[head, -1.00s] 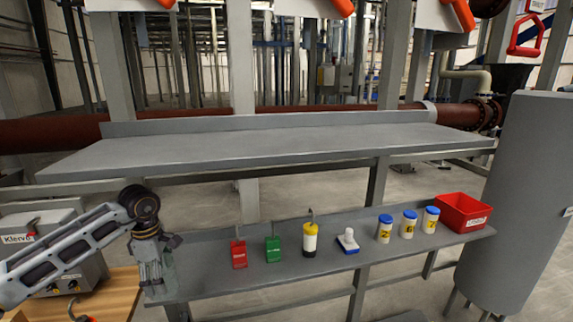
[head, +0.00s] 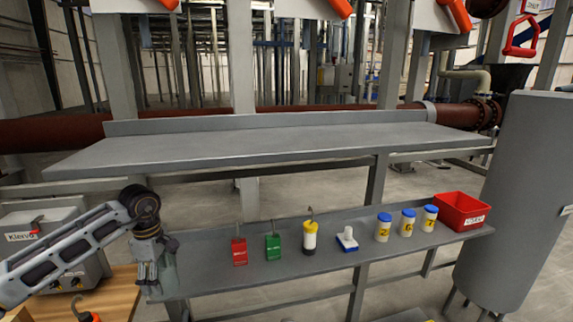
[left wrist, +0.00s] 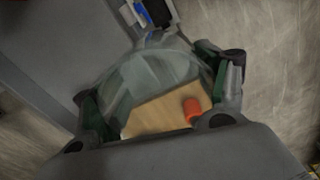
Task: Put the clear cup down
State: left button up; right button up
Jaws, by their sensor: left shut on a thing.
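The clear cup (head: 169,274) is a see-through, faintly greenish vessel at the left end of the lower grey shelf. My left gripper (head: 150,277) points down there and is shut on it. In the left wrist view the clear cup (left wrist: 145,75) fills the space between the two fingers of my left gripper (left wrist: 160,98), and a wooden surface shows beyond it. I cannot tell whether the cup's base touches the shelf. My right gripper is not in view.
The lower shelf (head: 205,273) holds a red block (head: 239,252), a green block (head: 272,247), a yellow-topped bottle (head: 310,237), a white-and-blue item (head: 347,239), several blue-lidded jars (head: 407,224) and a red bin (head: 461,212). The upper shelf (head: 270,145) is empty.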

aim_at(167, 266)
pick_arm(q)
jog(key=m, duration=0.2)
jog(key=w+m, duration=0.1)
jog(key=m, duration=0.1)
jog(key=shift+m, duration=0.3)
jog(key=m, duration=0.2)
jog(key=w+m, duration=0.1)
jog(key=m, duration=0.2)
jog(key=shift+w, duration=0.2)
jog(key=m, duration=0.2)
jog(key=shift+w+d+m, duration=0.3)
jog(key=shift+w+d+f+m, duration=0.1)
jog(key=shift+d+f+m, duration=0.2)
jog(key=shift+m, duration=0.3)
jog(key=shift+w+d+f+m, duration=0.15)
jog(key=shift+d+m, duration=0.2)
jog(key=shift+m, duration=0.25)
jog(key=s+d+f+m, duration=0.1)
jog(key=s+d+f, duration=0.3)
jog(key=f, duration=0.3)
jog(key=s+d+f+m, duration=0.2)
jog(key=s+d+f, duration=0.3)
jog(key=f, duration=0.3)
jog(key=shift+d+f+m, duration=0.15)
jog(key=shift+d+m, duration=0.15)
jog(key=shift+d, duration=0.3)
jog(key=shift+w+d+b, duration=0.25)
jog(key=shift+w+b, duration=0.1)
jog(key=shift+b, duration=0.1)
